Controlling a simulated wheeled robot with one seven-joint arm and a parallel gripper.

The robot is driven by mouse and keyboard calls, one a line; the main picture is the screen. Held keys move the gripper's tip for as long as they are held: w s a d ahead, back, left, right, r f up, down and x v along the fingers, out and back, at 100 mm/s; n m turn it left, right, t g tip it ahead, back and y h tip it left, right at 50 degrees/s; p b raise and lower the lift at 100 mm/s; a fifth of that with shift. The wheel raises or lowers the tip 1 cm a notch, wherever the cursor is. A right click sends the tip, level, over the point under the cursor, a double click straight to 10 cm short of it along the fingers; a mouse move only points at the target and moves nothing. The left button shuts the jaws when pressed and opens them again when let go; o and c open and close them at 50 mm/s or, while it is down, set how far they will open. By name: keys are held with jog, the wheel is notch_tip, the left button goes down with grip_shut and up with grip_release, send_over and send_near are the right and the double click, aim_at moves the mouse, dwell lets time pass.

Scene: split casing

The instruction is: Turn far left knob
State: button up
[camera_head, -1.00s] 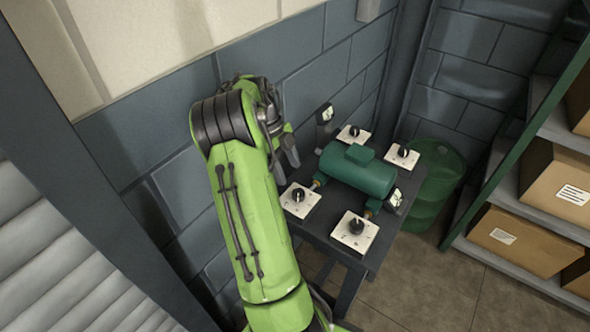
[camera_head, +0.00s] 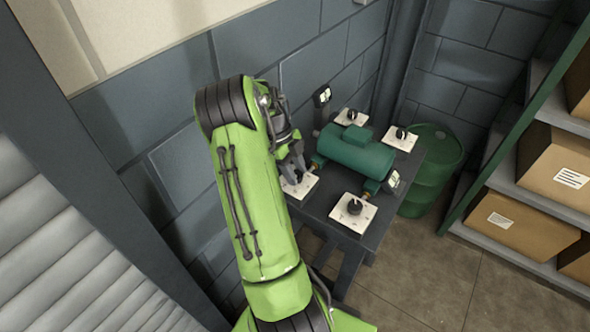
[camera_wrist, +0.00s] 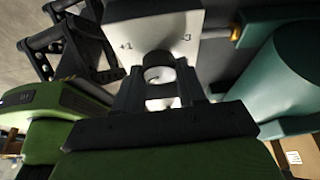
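Several black knobs sit on white plates on a dark table (camera_head: 335,240). The far left knob (camera_head: 351,115) is at the back left and is uncovered. The far right knob (camera_head: 401,133) and near right knob (camera_head: 354,206) are also clear. My gripper (camera_head: 293,172) is over the near left plate (camera_head: 303,187) and hides its knob in the head view. In the wrist view, a round knob top (camera_wrist: 158,74) shows between my gripper's fingers (camera_wrist: 160,95), in front of a white plate (camera_wrist: 160,30) with numbers. The fingers look apart; contact with the knob cannot be told.
A teal cylinder casing (camera_head: 356,152) lies between the plates, close to my gripper's right. A wall is behind the table. A green drum (camera_head: 432,165) and shelf with boxes (camera_head: 525,215) are at right.

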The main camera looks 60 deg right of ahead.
jog(key=c, duration=0.5)
